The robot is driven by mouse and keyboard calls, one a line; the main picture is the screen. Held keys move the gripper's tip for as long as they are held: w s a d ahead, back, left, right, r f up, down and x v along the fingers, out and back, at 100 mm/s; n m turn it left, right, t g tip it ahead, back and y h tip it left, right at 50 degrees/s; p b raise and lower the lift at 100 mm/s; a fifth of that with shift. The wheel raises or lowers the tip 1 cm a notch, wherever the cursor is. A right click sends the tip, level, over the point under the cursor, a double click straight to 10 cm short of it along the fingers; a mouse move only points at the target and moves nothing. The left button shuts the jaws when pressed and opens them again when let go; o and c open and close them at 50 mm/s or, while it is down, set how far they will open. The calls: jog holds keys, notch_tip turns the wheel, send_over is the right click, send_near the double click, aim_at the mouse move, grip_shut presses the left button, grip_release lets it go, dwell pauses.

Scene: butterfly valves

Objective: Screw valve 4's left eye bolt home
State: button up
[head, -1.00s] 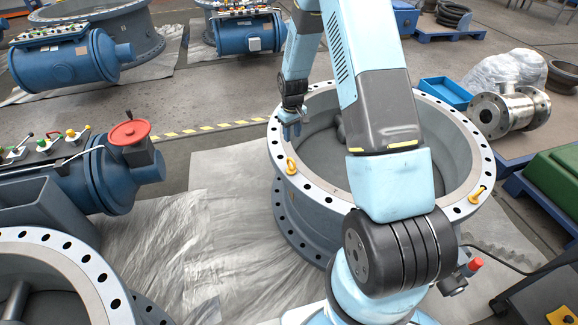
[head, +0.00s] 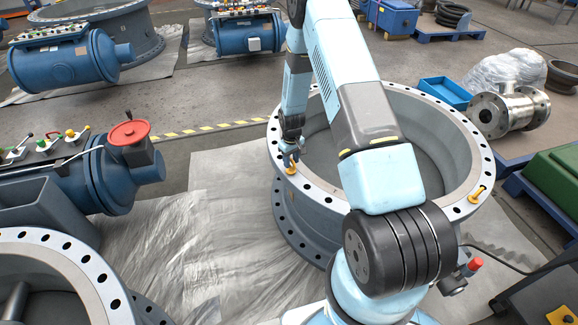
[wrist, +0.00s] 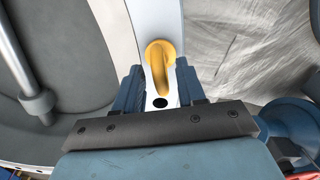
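The large grey valve (head: 305,225) stands in front of me with its bolt-hole flange facing up. The yellow left eye bolt (head: 291,170) stands in the left side of that flange. In the wrist view the eye bolt (wrist: 161,60) is at top centre, beside a dark hole in the pale rim. My gripper (head: 290,153) is just above the eye bolt in the head view. In the wrist view its fingers (wrist: 160,82) are apart, one on each side of the eye bolt's lower part. I cannot tell whether they touch it. The bolt's thread is hidden.
A second yellow eye bolt (head: 476,195) is on the valve's right rim. A blue actuator with a red handwheel (head: 129,132) stands to the left. Another flanged valve (head: 60,250) is at lower left. Grey sheeting (head: 235,240) covers the floor between them.

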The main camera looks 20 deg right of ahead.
aim_at(291, 160)
jog(key=shift+f, duration=1.5)
jog(key=shift+c, duration=0.3)
grip_shut()
jog(key=shift+a, duration=0.35)
jog(key=shift+d, duration=0.2)
